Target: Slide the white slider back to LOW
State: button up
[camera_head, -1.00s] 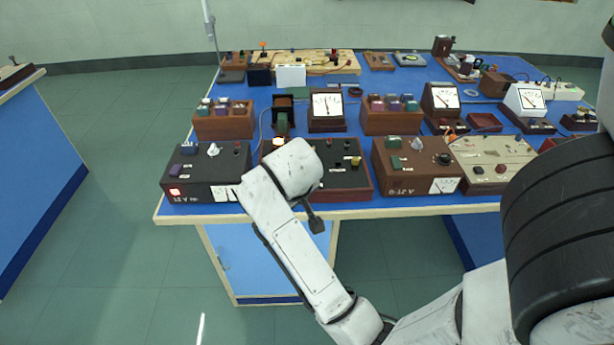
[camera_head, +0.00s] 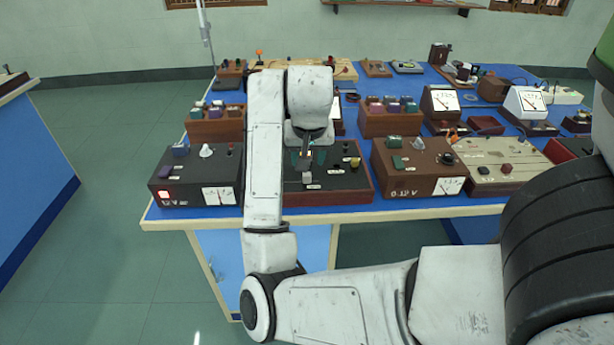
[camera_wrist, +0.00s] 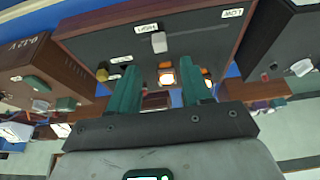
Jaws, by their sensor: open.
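The white slider (camera_wrist: 158,42) shows in the wrist view on the dark panel of a wood-framed box (camera_wrist: 85,22), close to the HIGH label (camera_wrist: 147,28). The LOW label (camera_wrist: 232,13) is farther to the right there. My gripper (camera_wrist: 160,74) is open, its two teal fingers pointing at the panel. The slider lies just beyond the fingertips, roughly in line with the gap, and is not held. In the head view my gripper (camera_head: 307,158) hangs over the same box (camera_head: 350,197). My arm hides the box's left part.
A black supply box (camera_head: 183,190) stands left and a brown meter box (camera_head: 398,184) right. More instruments crowd the blue bench behind.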

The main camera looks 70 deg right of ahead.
aim_at(307, 176)
jog(key=b+x, duration=0.1)
jog(key=x, duration=0.7)
jog(key=shift+r, duration=0.1)
grip_shut()
dwell(0.5)
